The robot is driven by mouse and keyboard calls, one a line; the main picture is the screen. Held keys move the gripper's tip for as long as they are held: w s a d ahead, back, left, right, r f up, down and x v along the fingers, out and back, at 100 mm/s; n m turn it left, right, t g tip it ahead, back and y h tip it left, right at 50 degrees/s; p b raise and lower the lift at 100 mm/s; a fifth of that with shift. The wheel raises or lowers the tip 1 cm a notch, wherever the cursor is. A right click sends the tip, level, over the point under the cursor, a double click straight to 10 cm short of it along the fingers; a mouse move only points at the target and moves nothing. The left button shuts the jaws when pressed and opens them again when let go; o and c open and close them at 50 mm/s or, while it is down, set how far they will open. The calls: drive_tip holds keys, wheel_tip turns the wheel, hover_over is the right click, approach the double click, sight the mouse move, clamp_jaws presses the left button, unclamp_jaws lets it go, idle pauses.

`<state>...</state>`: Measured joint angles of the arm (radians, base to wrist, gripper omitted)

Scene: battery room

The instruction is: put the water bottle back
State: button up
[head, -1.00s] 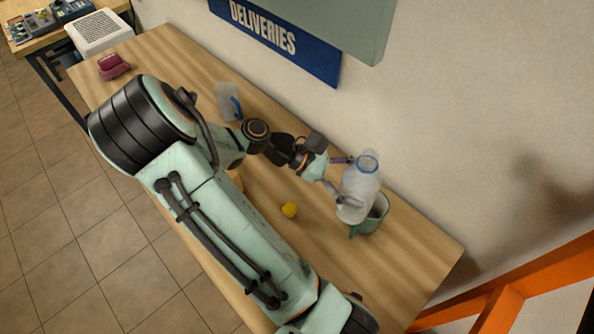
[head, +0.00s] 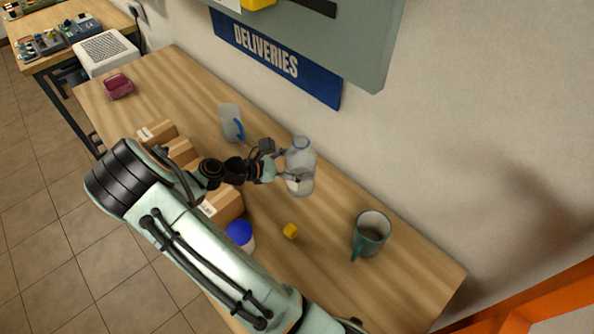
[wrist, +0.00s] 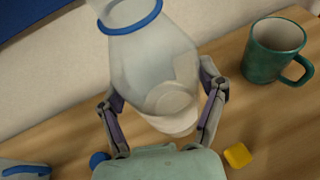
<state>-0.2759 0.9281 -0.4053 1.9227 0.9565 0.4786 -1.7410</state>
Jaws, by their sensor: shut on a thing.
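The water bottle (head: 300,163) is a clear, pale jug with a blue ring at its neck. My gripper (head: 290,166) is shut on it, with one finger on each side of its body. In the wrist view the bottle (wrist: 155,65) fills the middle, between the two fingers of my gripper (wrist: 162,105). It looks roughly upright, near the wall side of the wooden table (head: 330,280). I cannot tell whether its base touches the table.
A teal mug (head: 370,235) stands right of the bottle, and a small yellow cube (head: 290,231) lies in front. A clear pitcher with a blue handle (head: 231,122) stands to the left. Cardboard boxes (head: 222,203) and a blue-lidded tub (head: 240,235) line the near side. A maroon dish (head: 118,86) sits far left.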

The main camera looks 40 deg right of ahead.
drive_tip(key=f, duration=0.1)
drive_tip(key=w+d+f, duration=0.2)
drive_tip(key=shift+w+f, duration=0.2)
drive_tip(key=shift+f, duration=0.15)
drive_tip(key=shift+w+f, duration=0.1)
drive_tip(key=shift+f, duration=1.5)
drive_tip(key=o, duration=1.2)
drive_tip(key=shift+f, duration=0.15)
